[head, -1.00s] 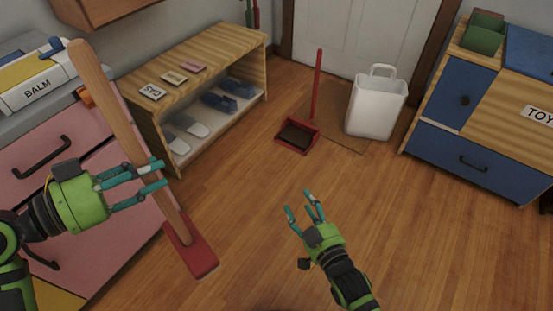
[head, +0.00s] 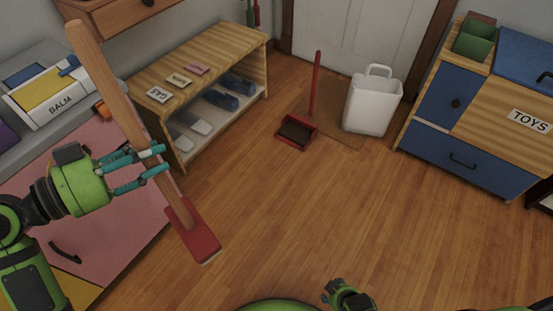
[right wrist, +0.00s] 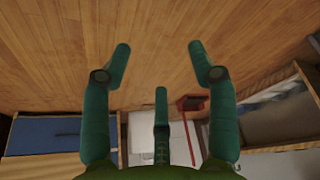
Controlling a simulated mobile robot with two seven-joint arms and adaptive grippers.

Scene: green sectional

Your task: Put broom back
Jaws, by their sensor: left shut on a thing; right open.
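The broom has a thick wooden handle (head: 104,78) and a flat red head (head: 194,232). It is tilted, with its top toward the upper left and its head lower right, seemingly above the floor. My left gripper (head: 158,167) is shut around the lower part of the handle. My right gripper (right wrist: 160,65) is open and empty in the right wrist view, with bare floor beyond its fingers. In the head view only part of the right arm shows at the bottom edge.
A red long-handled dustpan (head: 297,132) stands on the floor beside a white bin (head: 372,103). A wooden shoe shelf (head: 215,55) and pink drawers (head: 75,190) are on the left. A blue toy cabinet (head: 470,150) is on the right. The middle floor is clear.

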